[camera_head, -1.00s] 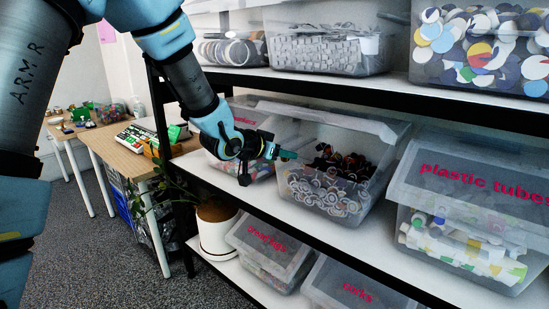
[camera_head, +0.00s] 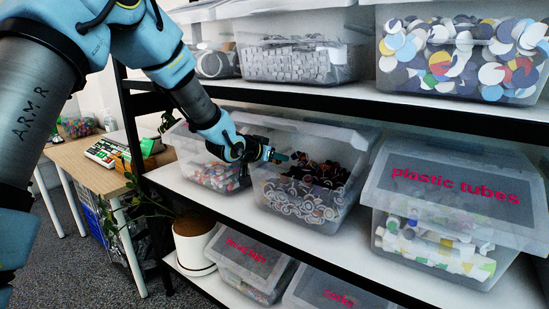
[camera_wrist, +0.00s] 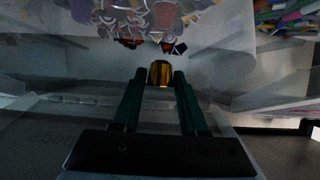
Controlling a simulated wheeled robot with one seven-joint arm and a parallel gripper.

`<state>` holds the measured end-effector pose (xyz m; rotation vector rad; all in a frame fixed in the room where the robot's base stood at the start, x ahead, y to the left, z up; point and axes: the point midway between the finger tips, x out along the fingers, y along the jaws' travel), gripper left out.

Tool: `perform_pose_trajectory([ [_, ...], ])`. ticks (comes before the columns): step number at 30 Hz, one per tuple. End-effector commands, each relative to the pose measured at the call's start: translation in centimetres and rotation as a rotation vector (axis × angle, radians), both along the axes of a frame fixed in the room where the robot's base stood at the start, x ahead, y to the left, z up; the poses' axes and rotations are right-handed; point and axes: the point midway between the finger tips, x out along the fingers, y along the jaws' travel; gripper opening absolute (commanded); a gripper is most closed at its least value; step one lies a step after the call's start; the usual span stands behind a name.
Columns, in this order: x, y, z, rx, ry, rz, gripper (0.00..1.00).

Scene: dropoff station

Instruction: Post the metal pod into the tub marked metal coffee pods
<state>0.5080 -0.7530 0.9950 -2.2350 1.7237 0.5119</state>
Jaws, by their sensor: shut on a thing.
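My gripper (camera_head: 281,156) is shut on the gold metal pod (camera_wrist: 160,73); the pod shows between the two dark green fingers (camera_wrist: 159,82) in the wrist view. In the head view the pod is too small to make out. The fingertips appear over the left part of a clear, open-topped tub (camera_head: 343,205) on the middle shelf. This tub holds many pod-like pieces, with dark ones heaped at the back and pale ringed ones in front. Its marking is not readable. The pieces also show at the top of the wrist view (camera_wrist: 165,18).
A tub of colourful pieces (camera_head: 205,172) stands to the left, and a tub marked plastic tubes (camera_head: 455,190) to the right. A potted plant (camera_head: 192,245) stands at the lower left.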

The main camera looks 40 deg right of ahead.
Motion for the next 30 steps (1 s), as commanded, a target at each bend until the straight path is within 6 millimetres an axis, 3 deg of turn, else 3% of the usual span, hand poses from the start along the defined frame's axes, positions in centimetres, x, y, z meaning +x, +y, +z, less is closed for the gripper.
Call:
perform_pose_trajectory([
  [3,0.0,0.0,0.0,0.000,0.000,0.000,0.00],
  [4,0.0,0.0,0.0,0.000,0.000,0.000,0.45],
  [12,0.0,0.0,0.0,0.000,0.000,0.000,0.75],
  [23,0.0,0.4,0.3,-0.001,-0.002,0.000,0.78],
  [30,-0.8,3.9,1.9,-0.001,-0.002,0.004,0.78],
])
